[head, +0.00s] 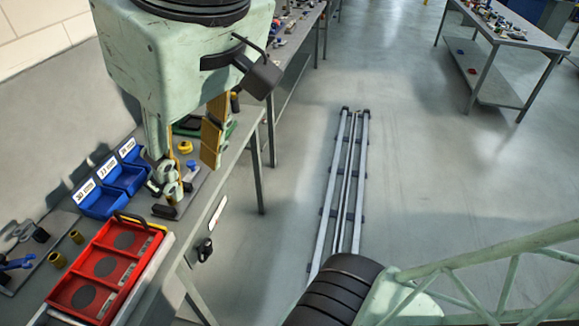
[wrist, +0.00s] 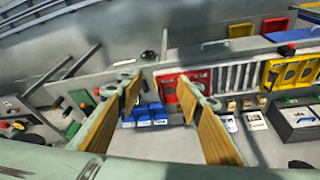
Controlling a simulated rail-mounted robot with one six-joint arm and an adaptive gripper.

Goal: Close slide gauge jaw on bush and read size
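My gripper (head: 192,168) hangs over the bench at the left in the head view. In the wrist view its two yellow-padded fingers (wrist: 160,95) stand wide apart with nothing between them. Two brass-coloured bushes (head: 57,260) (head: 76,237) stand on the bench left of a red tray. A grey plate with a dark block (head: 165,211) and a blue knob (head: 191,164) lies below my gripper, partly hidden by it. I cannot tell whether this is the slide gauge or whether a bush sits in it.
Three blue bins (head: 101,204) with millimetre labels stand along the wall. The red tray (head: 150,253) with round dark recesses lies at the bench front; it also shows in the wrist view (wrist: 170,95). Floor rails (head: 341,190) run beside the bench. Another table (head: 520,38) stands far right.

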